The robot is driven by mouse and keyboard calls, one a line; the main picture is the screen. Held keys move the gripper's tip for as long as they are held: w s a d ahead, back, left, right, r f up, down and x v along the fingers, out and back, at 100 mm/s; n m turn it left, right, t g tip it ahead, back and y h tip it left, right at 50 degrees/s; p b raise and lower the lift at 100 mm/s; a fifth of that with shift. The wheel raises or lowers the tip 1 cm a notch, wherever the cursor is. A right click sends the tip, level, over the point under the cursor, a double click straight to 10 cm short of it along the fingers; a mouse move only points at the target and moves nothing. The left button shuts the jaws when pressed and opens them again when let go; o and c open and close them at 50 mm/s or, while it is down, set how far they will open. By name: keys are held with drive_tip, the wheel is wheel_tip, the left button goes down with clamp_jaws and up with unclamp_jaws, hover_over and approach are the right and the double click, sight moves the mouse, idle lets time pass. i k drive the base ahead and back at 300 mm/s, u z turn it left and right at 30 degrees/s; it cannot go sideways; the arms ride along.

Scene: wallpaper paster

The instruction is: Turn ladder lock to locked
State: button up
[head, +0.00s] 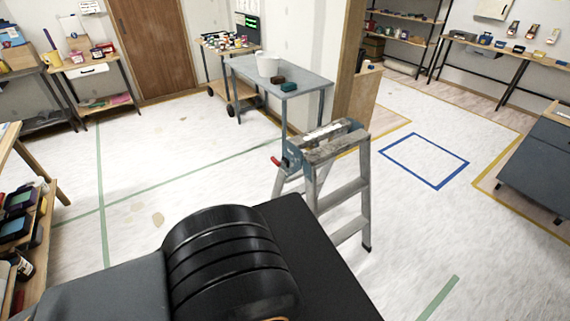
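My arm covers part of the lower left of the view and may hide some of the ladder's far legs. My gripper is not in view.
A blue-grey table (300,85) with a white bucket (268,64) stands behind the ladder. A blue square (425,160) is marked on free floor to the right. A dark cabinet (535,165) stands far right, shelves (22,240) at left. The left floor is clear.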

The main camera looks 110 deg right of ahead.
sight(278, 163)
drive_tip(key=z, duration=4)
drive_tip(key=k, duration=0.6)
drive_tip(key=u, duration=0.5)
drive_tip(key=i, duration=1.65)
drive_tip(key=z, duration=0.6)
